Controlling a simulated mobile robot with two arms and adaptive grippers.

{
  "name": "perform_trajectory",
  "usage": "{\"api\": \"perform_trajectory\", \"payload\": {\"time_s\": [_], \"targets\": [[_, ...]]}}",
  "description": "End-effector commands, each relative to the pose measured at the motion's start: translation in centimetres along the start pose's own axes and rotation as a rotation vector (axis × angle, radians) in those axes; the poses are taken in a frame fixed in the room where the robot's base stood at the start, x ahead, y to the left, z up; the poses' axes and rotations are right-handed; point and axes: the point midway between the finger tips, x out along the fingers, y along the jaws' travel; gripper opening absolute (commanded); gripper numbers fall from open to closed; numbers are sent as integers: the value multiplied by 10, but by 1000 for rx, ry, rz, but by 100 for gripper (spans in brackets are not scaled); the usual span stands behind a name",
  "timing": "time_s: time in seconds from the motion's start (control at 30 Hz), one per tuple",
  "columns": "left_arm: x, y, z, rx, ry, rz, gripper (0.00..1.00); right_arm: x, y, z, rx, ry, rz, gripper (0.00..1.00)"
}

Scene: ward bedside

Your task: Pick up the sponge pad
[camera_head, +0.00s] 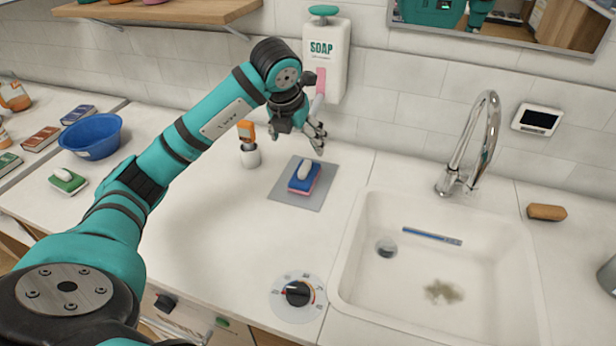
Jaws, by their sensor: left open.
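A blue and pink sponge pad (302,185) with a white knob on top lies on a grey square mat (288,196) left of the sink. A second pad (68,182), green with a white knob, lies at the far left of the counter. My left gripper (316,137) is open and empty, above and behind the blue pad near the tiled wall. It appears apart from the pad. My right gripper is not in view.
A white sink (400,300) with a chrome tap (480,140) is to the right. A soap dispenser (328,60) hangs behind the gripper. A blue bowl (92,140) stands left.

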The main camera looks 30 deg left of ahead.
Motion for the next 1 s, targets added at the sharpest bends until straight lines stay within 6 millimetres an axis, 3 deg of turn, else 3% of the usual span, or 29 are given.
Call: {"api": "perform_trajectory", "payload": {"time_s": [0.4, 0.77, 1.0], "targets": [[85, 0, 0, -1, 6, 0, 87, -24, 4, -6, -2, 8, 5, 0], [116, 1, 4, 0, 5, 0, 87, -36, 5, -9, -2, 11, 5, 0], [150, 2, 9, -1, 4, 0, 87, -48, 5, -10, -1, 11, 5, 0]]}}
